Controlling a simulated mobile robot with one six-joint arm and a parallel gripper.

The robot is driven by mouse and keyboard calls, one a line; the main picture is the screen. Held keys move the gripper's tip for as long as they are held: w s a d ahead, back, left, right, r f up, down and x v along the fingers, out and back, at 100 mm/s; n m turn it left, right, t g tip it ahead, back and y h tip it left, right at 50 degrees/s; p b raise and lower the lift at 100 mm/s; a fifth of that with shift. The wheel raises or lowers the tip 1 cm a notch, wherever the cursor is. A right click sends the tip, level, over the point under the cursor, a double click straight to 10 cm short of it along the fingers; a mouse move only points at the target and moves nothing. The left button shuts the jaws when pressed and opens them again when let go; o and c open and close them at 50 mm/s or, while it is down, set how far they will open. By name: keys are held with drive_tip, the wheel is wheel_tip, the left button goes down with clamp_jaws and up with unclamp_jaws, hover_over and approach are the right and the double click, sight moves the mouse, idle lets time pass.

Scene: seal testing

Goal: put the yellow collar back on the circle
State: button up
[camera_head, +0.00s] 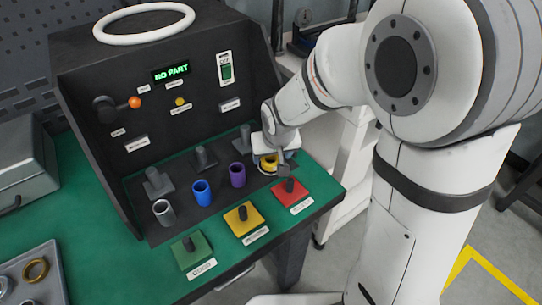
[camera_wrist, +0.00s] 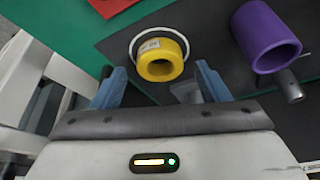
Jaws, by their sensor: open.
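The yellow collar (camera_wrist: 161,62) stands upright on the dark mat, with its open top facing my wrist camera. A white circle outline (camera_wrist: 132,45) shows around its far side; the collar's base appears to be within it, though the near part of the outline is hidden. In the head view the collar (camera_head: 268,162) is partly covered by my gripper. My gripper (camera_wrist: 155,70) is open, with one blue-grey finger on each side of the collar and visible gaps between. The collar also shows a small pale label on its side.
A purple collar (camera_wrist: 266,38) stands close to the right finger in the wrist view. Blue (camera_head: 201,193) and grey (camera_head: 163,213) collars stand further left in the head view. Red (camera_head: 292,196), yellow (camera_head: 243,220) and green (camera_head: 192,251) plates with pegs line the front.

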drive_tip(key=a+p+v, duration=0.1)
drive_tip(key=v, duration=0.9)
drive_tip(key=s+d+m+g+h, duration=0.1)
drive_tip(key=s+d+m, duration=0.1)
drive_tip(key=s+d, duration=1.1)
drive_tip(key=shift+s+d+r+g, duration=0.2)
drive_tip(key=shift+s+r+g, duration=0.25)
drive_tip(key=shift+s, duration=0.25)
drive_tip(key=shift+r, duration=0.1)
wheel_tip(320, 180, up, 7)
drive_tip(key=p, duration=0.6)
drive_tip(key=shift+s+t, duration=0.15)
drive_tip(key=shift+t, duration=0.1)
